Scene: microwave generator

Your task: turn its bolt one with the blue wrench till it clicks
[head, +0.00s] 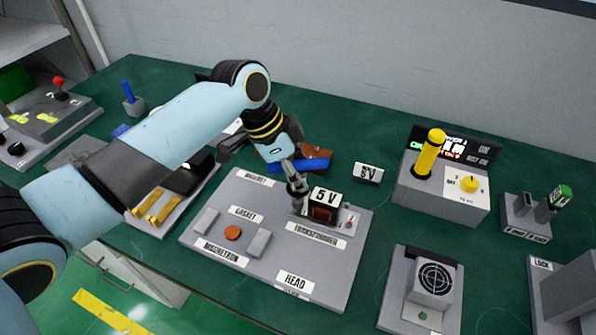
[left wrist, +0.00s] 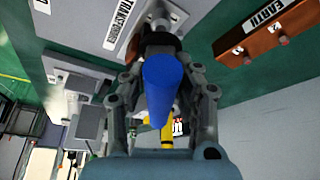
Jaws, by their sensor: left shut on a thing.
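The blue wrench (head: 312,164) is held in my left gripper (head: 297,182), over the left side of the transformer block (head: 323,212) marked 5 V. In the left wrist view the blue handle (left wrist: 160,85) lies between the two fingers of the left gripper (left wrist: 162,92), which are closed around it. The far end of the wrench points at the transformer area of the grey board (head: 205,262). My right gripper is in neither view.
A brown block marked EARTH (left wrist: 270,30) lies close behind the board. A grey tester with a yellow handle (head: 430,153) stands to the right. A fan unit (head: 433,284) is at front right.

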